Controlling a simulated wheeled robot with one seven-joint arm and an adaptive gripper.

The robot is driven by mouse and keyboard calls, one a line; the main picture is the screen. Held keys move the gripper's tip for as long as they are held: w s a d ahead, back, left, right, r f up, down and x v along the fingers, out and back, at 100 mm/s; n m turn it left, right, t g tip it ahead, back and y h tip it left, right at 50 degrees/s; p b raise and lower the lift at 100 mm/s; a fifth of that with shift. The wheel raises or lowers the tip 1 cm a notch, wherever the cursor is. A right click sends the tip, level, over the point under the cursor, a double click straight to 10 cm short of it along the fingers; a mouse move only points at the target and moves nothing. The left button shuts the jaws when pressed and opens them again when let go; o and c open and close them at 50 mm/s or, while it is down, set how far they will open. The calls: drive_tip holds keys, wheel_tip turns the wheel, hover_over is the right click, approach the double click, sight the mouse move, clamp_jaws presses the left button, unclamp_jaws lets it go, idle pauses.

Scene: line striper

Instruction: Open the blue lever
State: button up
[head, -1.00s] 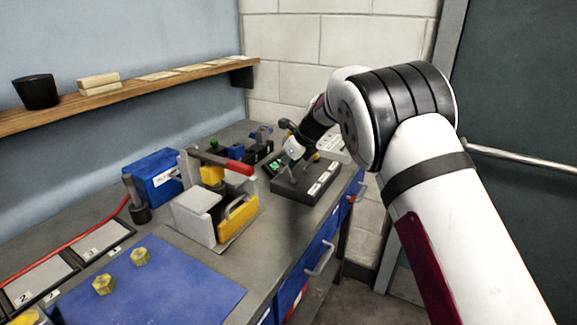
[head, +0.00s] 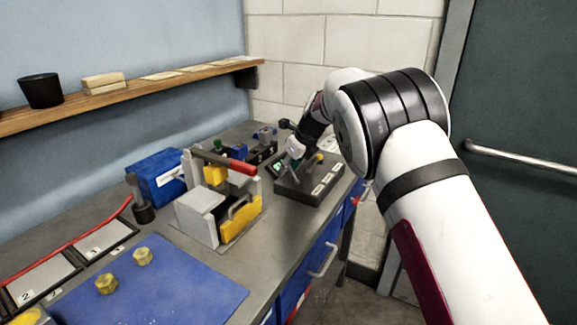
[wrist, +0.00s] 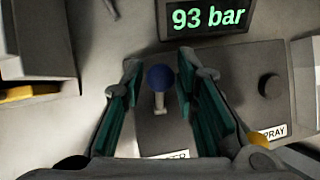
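The blue lever (wrist: 160,78) has a round blue knob on a short pale stem. In the wrist view it stands between the two fingers of my gripper (wrist: 159,66), with a visible gap on each side. My gripper is open and holds nothing. The label below the lever is partly hidden; only its end, "TER", shows. In the head view my gripper (head: 287,166) is over the dark control box (head: 309,194) at the far end of the bench, and the blue lever cannot be made out there.
A display (wrist: 209,18) reads 93 bar. A black knob (wrist: 270,86) and a yellow knob (wrist: 258,139), near a SPRAY label, are right of my gripper. A red-handled fixture (head: 203,215) stands left of the box, with a blue box (head: 155,176) behind it.

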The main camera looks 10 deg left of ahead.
drive_tip(key=v, duration=1.2)
drive_tip(key=s+d+r+n+h+p, duration=0.1)
drive_tip(key=s+d+r+n, duration=0.5)
drive_tip(key=s+d, duration=0.45)
drive_tip(key=s+d+r+n, duration=0.55)
drive_tip(key=s+d, duration=0.35)
drive_tip(key=s, duration=0.2)
drive_tip(key=s+d+f+n+h, duration=0.1)
drive_tip(key=s+d+f+n, duration=0.1)
drive_tip(key=s, duration=0.6)
drive_tip(key=s+d+f+n+h+p, duration=0.1)
drive_tip(key=s+d+n, duration=0.3)
drive_tip(key=s, duration=0.5)
drive_tip(key=s+d+f+n+h, duration=0.1)
drive_tip(key=s+d+f+n, duration=0.2)
drive_tip(key=s+n, duration=0.3)
drive_tip(key=s, duration=0.2)
drive_tip(key=shift+s+d+h, duration=0.35)
drive_tip(key=shift+h, duration=0.05)
